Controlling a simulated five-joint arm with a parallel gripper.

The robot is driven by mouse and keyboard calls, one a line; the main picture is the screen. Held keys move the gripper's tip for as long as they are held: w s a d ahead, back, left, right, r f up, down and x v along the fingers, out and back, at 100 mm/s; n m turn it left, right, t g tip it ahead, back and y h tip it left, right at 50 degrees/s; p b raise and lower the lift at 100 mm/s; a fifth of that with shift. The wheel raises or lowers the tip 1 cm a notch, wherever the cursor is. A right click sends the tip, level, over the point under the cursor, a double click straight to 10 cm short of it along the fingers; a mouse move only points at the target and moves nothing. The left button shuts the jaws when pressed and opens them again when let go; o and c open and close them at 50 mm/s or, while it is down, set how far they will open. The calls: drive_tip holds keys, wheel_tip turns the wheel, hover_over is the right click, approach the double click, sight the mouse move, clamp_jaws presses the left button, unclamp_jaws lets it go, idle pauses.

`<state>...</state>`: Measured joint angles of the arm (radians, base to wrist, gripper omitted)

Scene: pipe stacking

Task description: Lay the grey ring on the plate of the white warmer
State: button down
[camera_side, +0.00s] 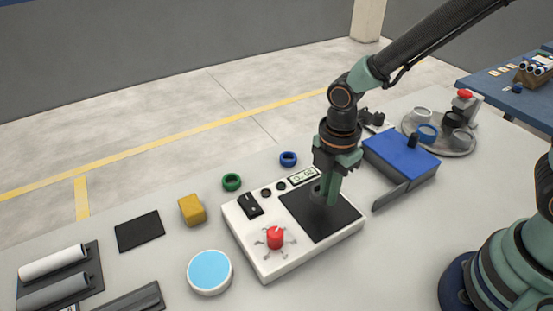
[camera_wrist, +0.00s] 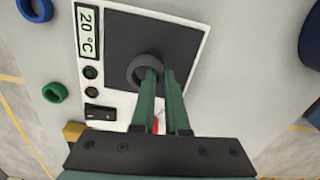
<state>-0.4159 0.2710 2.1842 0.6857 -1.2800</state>
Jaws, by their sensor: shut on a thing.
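The white warmer (camera_side: 245,235) lies flat on the table with a dark square plate (camera_side: 342,222); it also shows in the wrist view (camera_wrist: 198,75). My gripper (camera_side: 331,202) points down over the plate. Its green fingers (camera_wrist: 161,73) are shut on one side of the grey ring (camera_wrist: 132,70). The ring (camera_side: 316,190) is over the plate's area, partly hidden by the fingers in both views. I cannot tell whether it touches the plate or hangs just above it.
The warmer has a red knob (camera_side: 275,238) and a display (camera_wrist: 87,32) reading 20 °C. A green ring (camera_side: 231,182) and a blue ring (camera_side: 288,158) lie behind it. A blue box (camera_side: 400,155) stands right, a round tray (camera_side: 459,152) with rings beyond.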

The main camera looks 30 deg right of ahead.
drive_tip(key=shift+f, duration=1.35)
drive_tip(key=shift+f, duration=0.1)
drive_tip(key=c, duration=0.9)
unclamp_jaws()
